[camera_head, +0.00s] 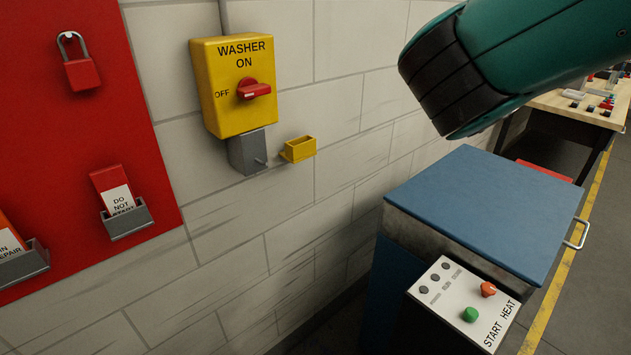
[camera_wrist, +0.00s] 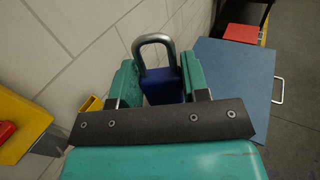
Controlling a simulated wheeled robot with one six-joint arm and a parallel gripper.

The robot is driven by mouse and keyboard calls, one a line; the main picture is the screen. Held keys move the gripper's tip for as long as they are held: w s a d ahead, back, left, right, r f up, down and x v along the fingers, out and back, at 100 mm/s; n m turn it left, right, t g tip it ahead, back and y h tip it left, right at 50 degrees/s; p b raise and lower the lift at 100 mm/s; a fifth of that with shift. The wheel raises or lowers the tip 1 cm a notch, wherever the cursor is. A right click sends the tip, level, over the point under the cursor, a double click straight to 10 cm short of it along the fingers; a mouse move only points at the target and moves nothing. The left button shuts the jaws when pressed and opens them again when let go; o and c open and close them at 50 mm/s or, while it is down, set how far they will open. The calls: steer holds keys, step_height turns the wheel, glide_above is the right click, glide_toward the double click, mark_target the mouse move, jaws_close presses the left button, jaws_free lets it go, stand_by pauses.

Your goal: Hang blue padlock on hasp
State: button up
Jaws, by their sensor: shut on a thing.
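A blue padlock (camera_wrist: 163,86) with a steel shackle shows in the wrist view. My gripper (camera_wrist: 158,85) is shut on its blue body, with the shackle pointing away from the gripper. In the head view only part of my arm shows at the upper right; the gripper and blue padlock are out of that view. The yellow switch box (camera_head: 236,85) reads WASHER ON and OFF and has a red rotary handle (camera_head: 254,90). Below it, a grey hasp block (camera_head: 247,152) has a small pin on its right side. The hasp is not clear in the wrist view.
A red board (camera_head: 60,140) holds a red padlock (camera_head: 81,70) and tag holders. A small yellow holder (camera_head: 299,149) is on the wall right of the grey block. A blue-lidded machine (camera_head: 487,207) with a START HEAT panel (camera_head: 463,305) stands at the right.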

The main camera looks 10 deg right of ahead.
steer(key=w+a+f+n+y+p, duration=0.2)
steer(key=w+a+f+n+y, duration=0.3)
steer(key=a+f, duration=0.6)
steer(key=s+a+f+n+g+y+p, duration=0.15)
steer(key=a+f+n+y, duration=0.25)
steer(key=a+f+y, duration=0.7)
steer(key=shift+w+a+f+t+h+p, duration=0.1)
steer(key=shift+w+a+f+h+p, duration=0.4)
steer(key=shift+w+a+p, duration=0.5)
steer(key=shift+w+a+f+t+h+p, duration=0.1)
steer(key=shift+w+a+f+h+p, duration=0.45)
steer(key=shift+w+a, duration=0.8)
steer(key=shift+w+a+f+t+h+p, duration=0.1)
steer(key=shift+w+a+f+h+p, duration=0.35)
steer(key=shift+w+a+p, duration=0.75)
steer(key=shift+w+a+f+b, duration=0.35)
steer(key=shift+a+f+b, duration=0.05)
steer(key=shift+a, duration=0.1)
steer(key=o, duration=1)
steer(key=shift+o, duration=0.2)
